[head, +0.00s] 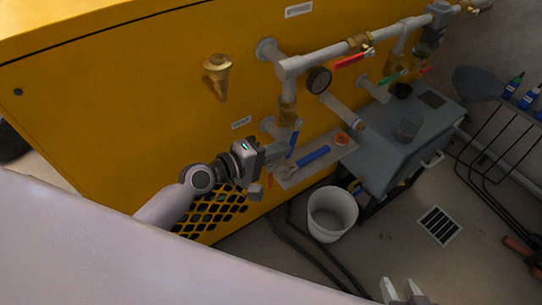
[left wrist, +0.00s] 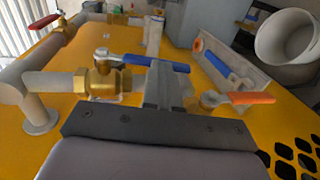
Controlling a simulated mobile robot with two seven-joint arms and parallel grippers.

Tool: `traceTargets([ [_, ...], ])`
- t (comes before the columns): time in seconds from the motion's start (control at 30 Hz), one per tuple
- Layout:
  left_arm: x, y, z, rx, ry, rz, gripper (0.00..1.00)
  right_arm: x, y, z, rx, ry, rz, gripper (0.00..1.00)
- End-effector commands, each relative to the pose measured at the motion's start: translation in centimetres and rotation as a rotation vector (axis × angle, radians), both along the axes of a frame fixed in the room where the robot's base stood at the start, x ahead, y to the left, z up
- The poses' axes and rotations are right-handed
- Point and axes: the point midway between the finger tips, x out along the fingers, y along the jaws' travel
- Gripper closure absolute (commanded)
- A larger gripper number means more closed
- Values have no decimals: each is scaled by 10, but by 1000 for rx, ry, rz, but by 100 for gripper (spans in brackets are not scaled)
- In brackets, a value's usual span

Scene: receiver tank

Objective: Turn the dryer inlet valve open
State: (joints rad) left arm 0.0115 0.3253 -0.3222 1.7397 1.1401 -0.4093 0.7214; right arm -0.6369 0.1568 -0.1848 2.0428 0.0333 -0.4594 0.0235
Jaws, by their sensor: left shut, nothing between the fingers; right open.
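Several valves sit on the grey pipework, and no readable label tells me which is the dryer inlet valve. A brass valve (left wrist: 103,77) with a blue lever (left wrist: 150,62) is closest to my left gripper. In the head view its blue lever (head: 294,139) stands just right of my left gripper (head: 280,152). The left fingers (left wrist: 166,85) are shut and empty, and overlap the lever in the left wrist view; contact cannot be told. A red lever (head: 351,61) is on the upper pipe, a green lever (head: 389,77) right of it. My right gripper (head: 403,292) is open at the bottom edge.
An orange lever (left wrist: 250,98) is near the left fingers. A tray (head: 283,182) with a blue-handled tool (head: 313,157) is beside the yellow panel (head: 120,110).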

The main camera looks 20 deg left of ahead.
Motion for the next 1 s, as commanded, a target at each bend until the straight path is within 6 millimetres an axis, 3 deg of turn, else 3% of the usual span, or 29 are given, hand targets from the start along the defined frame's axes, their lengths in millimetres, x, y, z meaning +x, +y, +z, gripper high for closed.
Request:
traceTargets([
  [0.03,1,-1,-8,-10,-12,-2,100,1,0,-12,1,-1,1,57],
  [0.3,4,-4,-11,-54,-68,-2,100,5,4,-35,3,-13,10,57],
  [1.0,5,-5,-6,-74,-93,-1,100,7,10,-37,12,-25,14,57],
])
